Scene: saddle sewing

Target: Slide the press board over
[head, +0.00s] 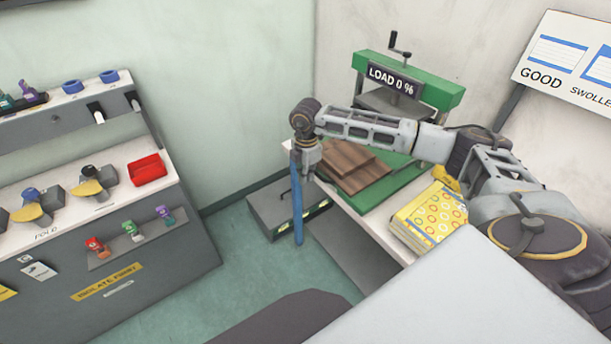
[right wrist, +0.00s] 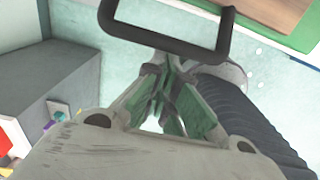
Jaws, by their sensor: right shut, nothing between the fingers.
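The brown wooden boards (head: 350,165) lie stacked, slightly askew, on the green base (head: 385,200) of the press (head: 408,78). I cannot tell which one is the press board. My right gripper (head: 308,168) points down at the left edge of the press bench, left of the boards and apart from them. In the right wrist view its fingers (right wrist: 167,112) are shut with nothing between them. A dark U-shaped handle (right wrist: 165,42) shows just beyond the fingers; contact is unclear. A brown board corner (right wrist: 278,12) shows at the top right. My left gripper is out of view.
A blue strip (head: 297,215) hangs beside my right gripper. A low grey box (head: 268,222) stands left of the bench. A yellow patterned book (head: 428,217) lies right of the boards.

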